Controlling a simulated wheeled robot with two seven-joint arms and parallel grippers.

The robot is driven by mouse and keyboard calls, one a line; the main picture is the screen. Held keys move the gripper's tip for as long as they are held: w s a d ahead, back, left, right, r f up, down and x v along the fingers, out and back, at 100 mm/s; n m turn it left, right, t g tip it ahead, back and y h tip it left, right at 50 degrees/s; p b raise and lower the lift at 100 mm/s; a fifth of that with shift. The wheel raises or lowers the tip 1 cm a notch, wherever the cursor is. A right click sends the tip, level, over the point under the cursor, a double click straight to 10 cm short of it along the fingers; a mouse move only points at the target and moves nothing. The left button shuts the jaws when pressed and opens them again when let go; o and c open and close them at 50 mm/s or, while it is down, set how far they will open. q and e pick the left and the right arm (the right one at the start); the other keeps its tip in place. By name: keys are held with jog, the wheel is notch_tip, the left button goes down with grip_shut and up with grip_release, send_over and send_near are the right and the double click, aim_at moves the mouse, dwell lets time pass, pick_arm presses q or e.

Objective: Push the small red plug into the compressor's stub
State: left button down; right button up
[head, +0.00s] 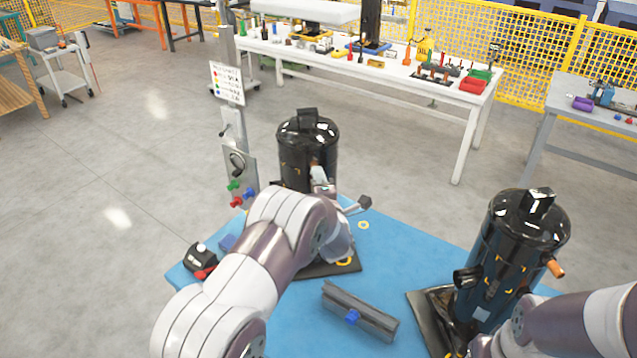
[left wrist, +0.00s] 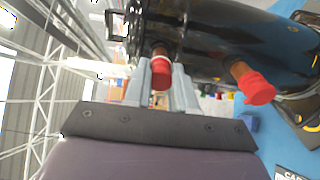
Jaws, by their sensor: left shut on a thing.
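The black compressor (head: 306,134) stands upright on the blue pallet, behind my left arm. My left gripper (head: 319,174) is at its side, by a copper stub. In the left wrist view my left gripper (left wrist: 160,86) is shut on the small red plug (left wrist: 160,73). The plug is in line with a short copper-brown stub (left wrist: 160,50) on the black compressor body (left wrist: 215,35) and close against it. I cannot tell how deep it sits. A larger red cap (left wrist: 257,89) covers another copper stub (left wrist: 240,70) to the right. My right gripper is not in view.
A second black compressor (head: 512,250) with a copper stub (head: 555,268) stands at the right, near my right arm. A grey rail (head: 358,311) and a black-and-red item (head: 201,260) lie on the blue pallet (head: 410,256). A signpost (head: 228,82) stands behind.

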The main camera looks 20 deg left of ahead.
pick_arm(q)
jog(key=shift+w, duration=0.15)
jog(key=c, duration=0.8)
grip_release()
jog(key=shift+c, duration=0.2)
